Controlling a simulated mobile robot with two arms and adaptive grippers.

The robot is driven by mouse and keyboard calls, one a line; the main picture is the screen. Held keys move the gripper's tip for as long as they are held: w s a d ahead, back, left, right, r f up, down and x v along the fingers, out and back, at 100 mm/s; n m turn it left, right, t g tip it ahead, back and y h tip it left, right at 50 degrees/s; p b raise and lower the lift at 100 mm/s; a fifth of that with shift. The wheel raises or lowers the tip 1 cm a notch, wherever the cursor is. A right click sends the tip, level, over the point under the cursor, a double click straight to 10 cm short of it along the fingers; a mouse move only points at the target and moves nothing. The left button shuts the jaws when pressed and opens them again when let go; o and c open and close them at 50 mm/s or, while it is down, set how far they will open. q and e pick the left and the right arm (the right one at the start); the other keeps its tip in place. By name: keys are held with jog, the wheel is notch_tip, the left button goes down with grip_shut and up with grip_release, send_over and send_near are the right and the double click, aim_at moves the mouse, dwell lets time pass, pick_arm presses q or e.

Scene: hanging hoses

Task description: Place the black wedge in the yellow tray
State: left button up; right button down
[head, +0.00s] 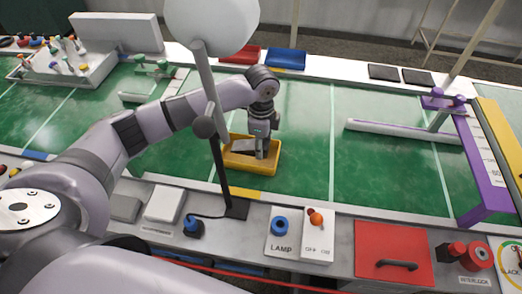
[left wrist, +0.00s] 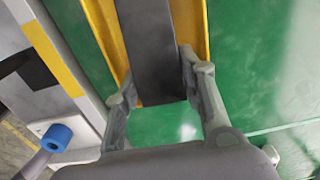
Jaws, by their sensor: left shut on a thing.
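The yellow tray (head: 268,172) lies on the green mat near the middle of the head view. My left gripper (head: 262,153) points down at the tray and is shut on the black wedge (head: 243,146). The wedge shows as a dark grey slab at the tray's opening, partly hidden by the gripper. In the left wrist view the wedge (left wrist: 153,45) runs between the fingers, with yellow tray walls (left wrist: 107,30) on both sides of it. I cannot tell whether it touches the tray floor. My right gripper is not in view.
A front panel holds a blue knob (head: 280,226), an orange switch (head: 315,216) and a red lid (head: 390,245). Red and blue trays (head: 286,59) lie behind.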

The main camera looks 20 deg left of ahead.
pick_arm(q)
jog(key=shift+f, duration=1.6)
jog(key=o, duration=0.9)
jog(key=shift+f, duration=0.1)
jog(key=shift+o, duration=0.2)
notch_tip(320, 180, up, 12)
jog(key=shift+r, duration=0.15)
